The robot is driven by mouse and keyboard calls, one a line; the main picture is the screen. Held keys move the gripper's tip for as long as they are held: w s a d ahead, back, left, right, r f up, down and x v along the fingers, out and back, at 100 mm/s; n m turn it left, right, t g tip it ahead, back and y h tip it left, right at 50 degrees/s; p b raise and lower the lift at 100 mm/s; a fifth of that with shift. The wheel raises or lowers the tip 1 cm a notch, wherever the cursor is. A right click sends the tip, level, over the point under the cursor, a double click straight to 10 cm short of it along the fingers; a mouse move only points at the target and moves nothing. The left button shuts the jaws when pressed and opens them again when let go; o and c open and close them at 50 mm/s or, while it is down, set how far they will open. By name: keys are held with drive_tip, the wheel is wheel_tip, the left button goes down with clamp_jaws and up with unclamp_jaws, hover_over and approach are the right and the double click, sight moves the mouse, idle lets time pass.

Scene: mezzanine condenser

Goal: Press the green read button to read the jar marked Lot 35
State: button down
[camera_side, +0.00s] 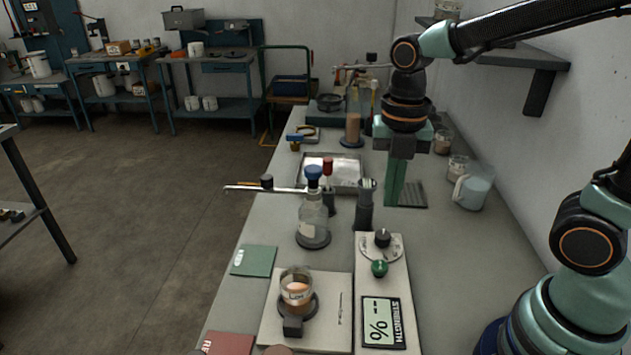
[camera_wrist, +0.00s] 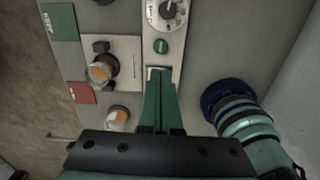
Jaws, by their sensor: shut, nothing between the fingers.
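The green read button (camera_side: 379,268) is a round knob on a pale panel, between a dark dial and a display (camera_side: 383,322) reading "STRENGTH % --". The button also shows in the wrist view (camera_wrist: 161,46). A glass jar (camera_side: 296,285) with orange-brown contents and a label stands on a dark round holder left of the panel; its lot number is too small to read. It also shows in the wrist view (camera_wrist: 101,70). My gripper (camera_side: 392,204) is shut and empty, pointing down above the bench, apart from the button. In the wrist view its fingertips (camera_wrist: 157,72) lie below the button and partly cover the display.
A flask with a blue stopper (camera_side: 313,215) and a horizontal rod stand behind the jar. A green card (camera_side: 253,261) and a red card (camera_side: 228,344) lie at the left edge. A pitcher (camera_side: 472,189) stands at the right. Bench right of the panel is clear.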

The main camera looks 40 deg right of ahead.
sight(381, 265)
idle(0.4)
wheel_tip(381, 265, down, 14)
drive_tip(key=shift+f, duration=0.1)
idle(0.6)
drive_tip(key=shift+f, duration=0.25)
drive_tip(key=shift+s+f, duration=0.1)
drive_tip(key=shift+f, duration=0.85)
wheel_tip(381, 265, up, 15)
drive_tip(key=shift+w, duration=0.35)
